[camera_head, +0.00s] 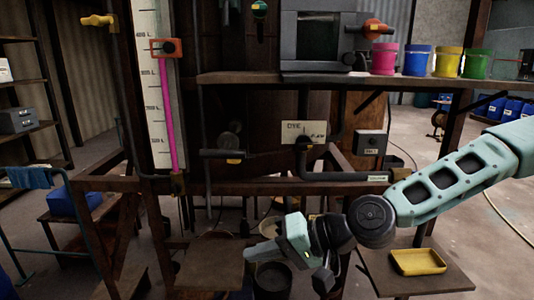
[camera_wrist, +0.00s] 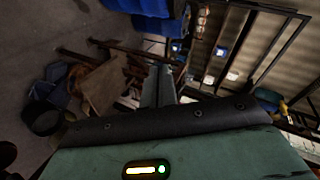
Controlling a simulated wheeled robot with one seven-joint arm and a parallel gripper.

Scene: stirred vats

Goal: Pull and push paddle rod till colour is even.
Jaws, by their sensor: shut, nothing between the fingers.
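I cannot pick out the paddle rod for certain. A dark horizontal bar (camera_head: 222,153) with a yellow tag crosses in front of the rusty frame, and it may be the rod's handle. A tall white gauge (camera_head: 155,90) shows a pink column up to a red-framed marker (camera_head: 165,47). The liquid in the vat is not visible to me. My gripper (camera_head: 250,256) is low in front of the frame, pointing left, below the bar and apart from it. In the wrist view my gripper (camera_wrist: 160,82) has its fingers together, with nothing between them.
Pink (camera_head: 384,60), blue (camera_head: 417,61), yellow (camera_head: 448,63) and green (camera_head: 477,64) pots stand on the upper shelf. A white DYE plate (camera_head: 303,132) is on the frame. A yellow tray (camera_head: 418,262) lies on a low board at right. A dark bucket (camera_head: 271,281) is below my gripper.

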